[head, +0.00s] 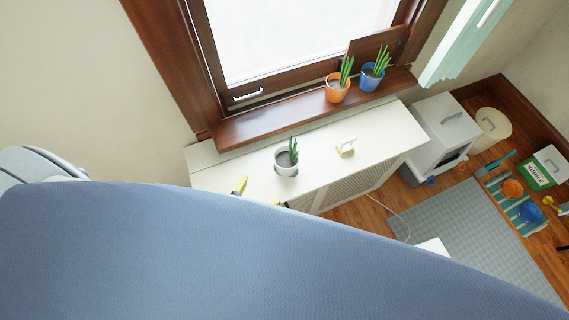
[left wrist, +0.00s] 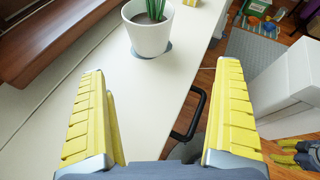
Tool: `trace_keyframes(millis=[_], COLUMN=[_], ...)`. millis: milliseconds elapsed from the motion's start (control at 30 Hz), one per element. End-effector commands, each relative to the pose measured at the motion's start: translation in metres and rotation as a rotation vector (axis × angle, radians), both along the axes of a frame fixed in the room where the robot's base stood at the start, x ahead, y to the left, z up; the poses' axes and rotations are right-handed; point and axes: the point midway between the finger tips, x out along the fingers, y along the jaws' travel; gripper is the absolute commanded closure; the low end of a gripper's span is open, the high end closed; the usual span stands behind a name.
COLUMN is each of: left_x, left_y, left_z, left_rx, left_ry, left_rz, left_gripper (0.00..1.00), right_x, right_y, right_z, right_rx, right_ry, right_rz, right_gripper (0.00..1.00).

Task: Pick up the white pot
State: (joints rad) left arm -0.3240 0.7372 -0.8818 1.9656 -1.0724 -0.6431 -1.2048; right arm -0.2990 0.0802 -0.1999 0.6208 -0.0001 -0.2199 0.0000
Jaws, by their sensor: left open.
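The white pot (head: 286,168) holds a green spiky plant and dark soil. It stands upright on the white cabinet top (head: 235,176) below the window. In the left wrist view the pot (left wrist: 150,38) is just beyond the fingertips, nearer the left finger. My left gripper (head: 258,195) is at the cabinet's front edge, left of and nearer than the pot. Its yellow fingers (left wrist: 160,70) are wide apart with nothing between them, not touching the pot. Yellow and dark fingers, apparently my right gripper (left wrist: 296,154), show at the lower right edge; their opening is unclear.
A brass-and-white object (head: 346,148) stands right of the pot. Orange (head: 337,92) and blue (head: 371,79) plant pots sit on the wooden sill (head: 262,124). A black handle (left wrist: 190,118) shows by the cabinet edge. A large blue shape hides the head view's lower part.

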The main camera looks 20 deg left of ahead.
Motion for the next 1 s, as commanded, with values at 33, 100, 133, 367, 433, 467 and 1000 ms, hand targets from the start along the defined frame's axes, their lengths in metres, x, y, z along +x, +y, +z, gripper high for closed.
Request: trace_keyframes(millis=[33,100,133,367,433,467,1000], left_x=[0.001,0.003,0.005,0.032,0.043,0.048,0.107], left_y=[0.006,0.012,0.013,0.005,0.0,-0.002,-0.025], left_z=[0.003,0.006,0.006,-0.004,-0.009,-0.011,-0.038], left_rx=[0.015,0.029,0.034,0.038,0.037,0.037,0.037], left_ry=[-0.012,-0.023,-0.027,-0.034,-0.033,-0.033,-0.03], left_rz=[0.006,0.013,0.016,0.021,0.02,0.02,0.019], left_gripper=[0.0,0.0,0.0,0.0,0.0,0.0,0.0], right_x=[0.0,0.0,0.0,-0.001,-0.002,-0.002,-0.002], right_y=[0.0,0.001,0.001,0.001,0.001,0.001,0.001], right_z=[0.0,0.0,0.0,0.0,0.0,0.0,0.0], right_rx=[0.0,0.001,0.001,0.002,0.001,0.001,0.001], right_ry=[0.0,0.0,0.0,0.002,0.003,0.003,0.003], right_rz=[0.0,0.0,0.0,0.0,0.0,0.0,0.0], right_gripper=[0.56,0.56,0.56,0.56,0.56,0.56,0.56])
